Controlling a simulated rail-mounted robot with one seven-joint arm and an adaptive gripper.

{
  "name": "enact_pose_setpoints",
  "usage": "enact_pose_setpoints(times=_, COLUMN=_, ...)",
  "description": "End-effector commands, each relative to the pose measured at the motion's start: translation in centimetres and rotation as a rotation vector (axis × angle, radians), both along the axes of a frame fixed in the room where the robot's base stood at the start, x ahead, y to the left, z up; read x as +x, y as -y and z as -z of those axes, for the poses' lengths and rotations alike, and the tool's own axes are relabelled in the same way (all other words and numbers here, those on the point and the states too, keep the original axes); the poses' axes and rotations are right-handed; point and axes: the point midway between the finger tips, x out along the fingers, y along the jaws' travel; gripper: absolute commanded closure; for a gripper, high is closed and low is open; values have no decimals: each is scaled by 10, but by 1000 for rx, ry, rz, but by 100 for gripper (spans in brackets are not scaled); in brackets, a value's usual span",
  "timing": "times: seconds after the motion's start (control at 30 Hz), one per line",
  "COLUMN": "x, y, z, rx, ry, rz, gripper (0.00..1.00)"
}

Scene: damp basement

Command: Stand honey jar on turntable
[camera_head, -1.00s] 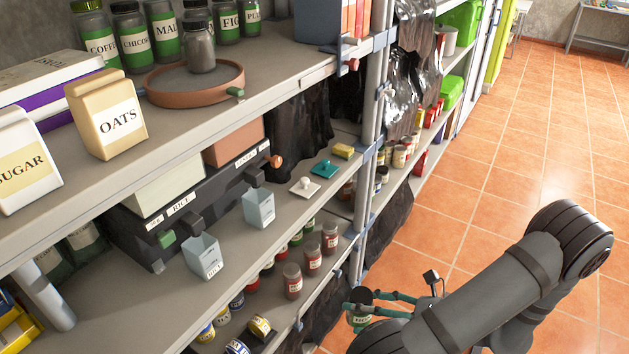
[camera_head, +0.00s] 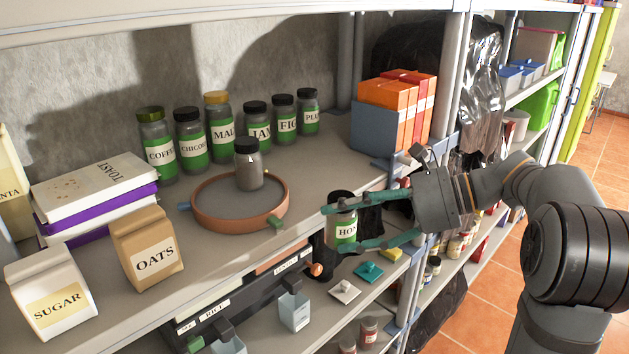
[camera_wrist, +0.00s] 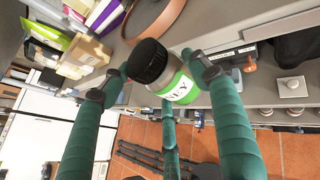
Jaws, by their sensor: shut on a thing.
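The jar is upright, in front of the upper shelf's edge and to the right of the turntable. In the wrist view the jar (camera_wrist: 165,75) sits between the fingers (camera_wrist: 158,85). The turntable (camera_head: 214,222) is a round tray with a terracotta rim on the upper shelf; its rim also shows in the wrist view (camera_wrist: 172,22). A grey jar with a black lid (camera_head: 248,166) stands on the turntable toward its back right.
Several green-labelled jars (camera_head: 192,146) stand in a row behind the turntable. An OATS carton (camera_head: 147,250), a SUGAR carton (camera_head: 52,293) and a TOAST box (camera_head: 95,188) are to its left. A blue-grey bin with orange boxes (camera_head: 374,131) stands right. The turntable's front left is bare.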

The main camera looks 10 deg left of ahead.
Motion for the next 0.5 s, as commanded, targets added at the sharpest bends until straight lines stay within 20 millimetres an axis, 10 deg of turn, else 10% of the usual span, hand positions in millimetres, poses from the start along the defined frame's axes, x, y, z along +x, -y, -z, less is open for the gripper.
enact_pose_setpoints(times=0.2, x=-47, y=-39, z=-66, rx=-1, ry=-1, rz=-99, gripper=79)
enact_pose_setpoints(times=0.5, x=-64, y=-54, z=-84, rx=-1, ry=-10, rz=-133, gripper=79)
